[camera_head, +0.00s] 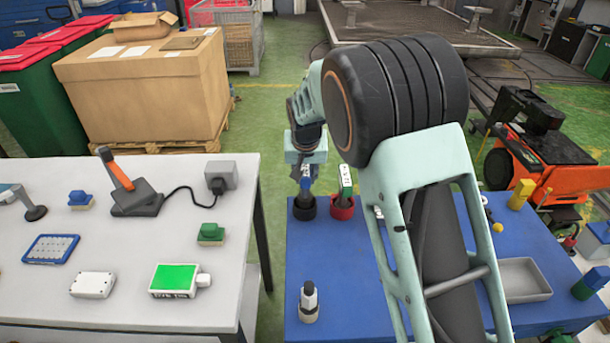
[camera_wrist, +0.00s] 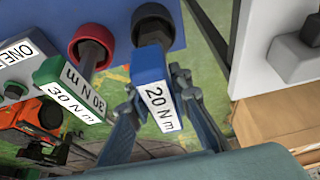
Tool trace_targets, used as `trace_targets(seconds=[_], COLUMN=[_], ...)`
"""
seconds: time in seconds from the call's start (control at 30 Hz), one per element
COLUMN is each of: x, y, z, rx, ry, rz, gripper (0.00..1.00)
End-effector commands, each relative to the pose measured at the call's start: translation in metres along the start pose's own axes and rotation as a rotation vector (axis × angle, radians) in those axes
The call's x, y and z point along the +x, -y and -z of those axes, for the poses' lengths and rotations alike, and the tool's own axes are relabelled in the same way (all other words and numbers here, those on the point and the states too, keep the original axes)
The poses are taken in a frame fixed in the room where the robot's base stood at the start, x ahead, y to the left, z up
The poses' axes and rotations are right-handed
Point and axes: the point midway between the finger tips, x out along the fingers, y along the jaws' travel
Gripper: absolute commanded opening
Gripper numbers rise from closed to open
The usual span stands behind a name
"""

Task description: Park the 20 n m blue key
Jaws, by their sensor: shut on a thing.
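The blue key (camera_wrist: 150,66), labelled 20 N m, stands with its shaft end at the black ring holder (camera_wrist: 154,18) in the wrist view. My gripper (camera_wrist: 158,92) is shut on the key's blue head, one finger on each side. In the head view the blue key (camera_head: 306,184) shows small below my gripper (camera_head: 306,173), over the black holder (camera_head: 304,210) on the blue table. How deep the shaft sits in the holder cannot be told.
A green 30 N m key (camera_wrist: 68,84) stands in the red ring holder (camera_wrist: 92,40) close beside. A white table (camera_head: 130,240) with several devices stands left, across a gap.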

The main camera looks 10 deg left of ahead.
Motion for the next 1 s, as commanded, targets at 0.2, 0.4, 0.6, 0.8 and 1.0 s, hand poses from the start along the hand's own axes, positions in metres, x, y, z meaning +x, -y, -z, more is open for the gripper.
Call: trace_targets(seconds=[0.2, 0.4, 0.6, 0.8, 1.0], x=[0.006, 0.010, 0.015, 0.019, 0.024], y=[0.000, 0.000, 0.000, 0.000, 0.000], z=[-0.002, -0.004, -0.006, -0.008, -0.010], rx=[0.000, 0.000, 0.000, 0.000, 0.000], ry=[-0.002, -0.002, -0.002, -0.002, -0.002], rz=[0.000, 0.000, 0.000, 0.000, 0.000], gripper=[0.00, 0.00, 0.00, 0.00, 0.00])
